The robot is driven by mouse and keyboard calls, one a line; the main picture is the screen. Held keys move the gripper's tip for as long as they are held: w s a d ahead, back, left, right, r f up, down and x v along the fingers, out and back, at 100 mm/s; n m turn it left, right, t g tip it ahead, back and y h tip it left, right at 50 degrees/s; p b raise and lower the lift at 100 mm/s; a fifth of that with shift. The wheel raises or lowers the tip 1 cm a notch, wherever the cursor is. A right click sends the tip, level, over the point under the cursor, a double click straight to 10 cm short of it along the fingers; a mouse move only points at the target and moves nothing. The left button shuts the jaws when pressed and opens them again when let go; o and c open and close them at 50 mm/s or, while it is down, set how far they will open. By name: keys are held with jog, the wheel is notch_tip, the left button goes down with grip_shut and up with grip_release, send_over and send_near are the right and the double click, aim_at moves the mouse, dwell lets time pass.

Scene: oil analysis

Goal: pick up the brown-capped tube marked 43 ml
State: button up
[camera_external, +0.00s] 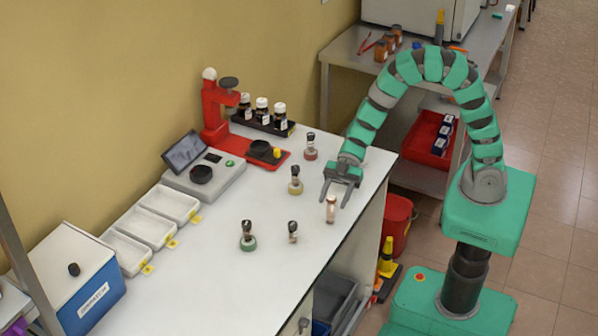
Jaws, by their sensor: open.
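Several small tubes stand upright on the white bench. One pale tube with a brownish cap (331,209) is near the bench's right edge. A dark-capped tube (293,232) stands to its lower left. Others stand on coloured bases: green (248,238), yellowish (295,182) and red (310,148). The volume marks are too small to read, so I cannot tell which is 43 ml. My gripper (335,195) is open, fingers pointing down, just above the pale tube in the picture. I cannot tell whether the tube is between the fingers.
A red stand (214,108) and a black rack of dark bottles (262,122) are at the back. A scale (203,178) and white trays (153,228) line the wall side. A blue-and-white box (88,292) is lower left. The bench front is clear.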

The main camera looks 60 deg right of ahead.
aim_at(329, 212)
jog(key=shift+f+b+x, duration=0.15)
jog(key=shift+b+x, duration=0.15)
jog(key=shift+x, duration=1.05)
jog(key=shift+f+b+x, duration=0.2)
jog(key=shift+b+x, duration=0.1)
jog(key=shift+x, duration=1.1)
jog(key=shift+d, duration=0.15)
jog(key=c, duration=1.1)
